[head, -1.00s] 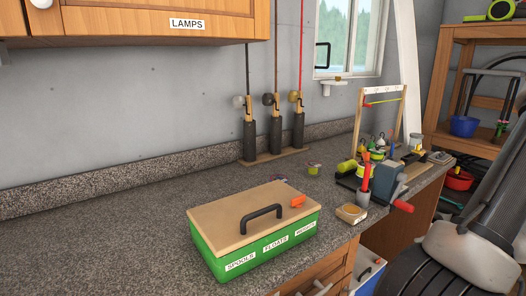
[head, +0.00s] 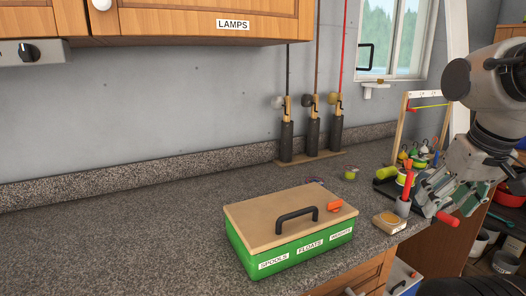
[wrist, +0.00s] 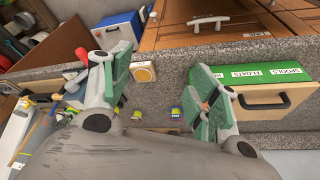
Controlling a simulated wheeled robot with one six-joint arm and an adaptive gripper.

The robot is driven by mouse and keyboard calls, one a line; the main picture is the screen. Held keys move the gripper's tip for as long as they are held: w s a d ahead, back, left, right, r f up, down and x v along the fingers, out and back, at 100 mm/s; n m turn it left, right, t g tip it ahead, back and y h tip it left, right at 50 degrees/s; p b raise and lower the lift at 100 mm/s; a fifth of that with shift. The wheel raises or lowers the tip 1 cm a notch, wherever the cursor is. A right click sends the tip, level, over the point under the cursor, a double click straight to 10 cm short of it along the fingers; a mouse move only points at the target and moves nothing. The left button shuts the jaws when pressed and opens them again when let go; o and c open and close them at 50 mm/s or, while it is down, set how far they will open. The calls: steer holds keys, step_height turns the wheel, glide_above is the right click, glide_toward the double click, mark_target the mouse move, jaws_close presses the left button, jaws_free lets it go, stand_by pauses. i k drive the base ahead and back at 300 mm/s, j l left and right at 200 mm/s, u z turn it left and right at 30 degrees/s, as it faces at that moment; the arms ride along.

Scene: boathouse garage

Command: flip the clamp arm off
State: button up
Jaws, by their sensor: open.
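I cannot clearly make out a clamp arm. A bench tool with a red handle (head: 447,219) stands at the right of the counter in the head view. Its grey-blue body is mostly hidden behind my gripper (head: 440,186). My gripper comes in from the right, above the counter's front edge, beside the tool. In the wrist view my gripper (wrist: 160,75) has its green-padded fingers wide apart with nothing between them. Whether a finger touches the tool cannot be told.
A green box (head: 296,252) with a tan lid, black handle and orange catch stands on the counter (head: 120,235). A small tan block (head: 389,223) and a red-handled item (head: 406,180) are near my gripper. Rods stand at the wall (head: 313,138). The counter's left is clear.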

mark_target(408, 163)
steer(key=z, duration=0.8)
